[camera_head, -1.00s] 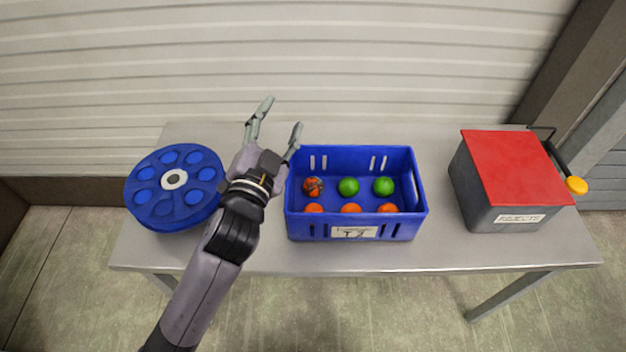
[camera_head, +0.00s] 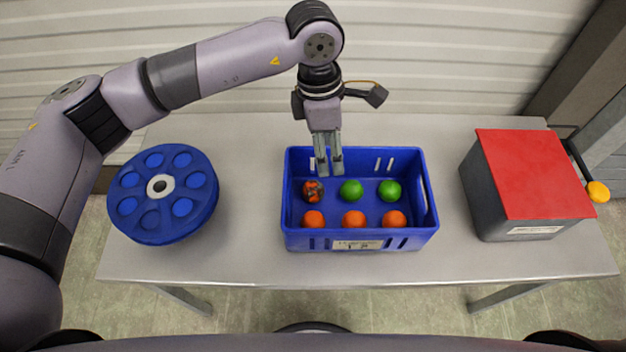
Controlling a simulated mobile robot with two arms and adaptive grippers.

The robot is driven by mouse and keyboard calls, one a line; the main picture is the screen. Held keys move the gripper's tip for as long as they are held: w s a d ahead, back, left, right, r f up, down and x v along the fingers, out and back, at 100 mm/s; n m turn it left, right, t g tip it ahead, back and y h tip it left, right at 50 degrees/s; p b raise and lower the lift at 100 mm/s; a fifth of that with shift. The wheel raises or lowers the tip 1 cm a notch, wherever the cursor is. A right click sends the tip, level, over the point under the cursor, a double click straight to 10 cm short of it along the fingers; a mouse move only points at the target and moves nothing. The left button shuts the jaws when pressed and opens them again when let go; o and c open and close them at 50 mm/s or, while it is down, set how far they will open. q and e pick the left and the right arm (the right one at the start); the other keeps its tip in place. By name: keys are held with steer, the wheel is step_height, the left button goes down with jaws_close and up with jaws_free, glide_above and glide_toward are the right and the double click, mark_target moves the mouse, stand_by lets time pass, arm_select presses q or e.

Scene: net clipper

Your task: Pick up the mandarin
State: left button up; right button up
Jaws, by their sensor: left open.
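The blue crate (camera_head: 360,235) on the table holds round fruit in two rows. In the front row are three orange mandarins: left (camera_head: 313,219), middle (camera_head: 353,220) and right (camera_head: 394,219). In the back row are a dark-blotched orange mandarin (camera_head: 313,191) at the left and two green fruits (camera_head: 350,191) to its right. My left gripper (camera_head: 329,170) points down over the back left part of the crate. Its fingers are open with a narrow gap and nothing between them. The tips appear close to the blotched mandarin, above and behind it. My right gripper is out of view.
A blue round tray with several pockets (camera_head: 127,180) stands at the table's left. A grey box with a red lid (camera_head: 530,165) and a yellow-knobbed lever (camera_head: 598,192) stands at the right. Bare table (camera_head: 250,200) lies between tray and crate.

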arm_select(q)
steer(key=w+a+y, duration=0.1)
steer(key=w+a, duration=0.1)
steer(key=a, duration=0.1)
steer(key=p, duration=0.2)
glide_above(313, 186)
steer(key=shift+t, duration=0.4)
step_height(313, 186, down, 10)
steer(key=shift+f, duration=3.3)
steer(key=c, duration=0.8)
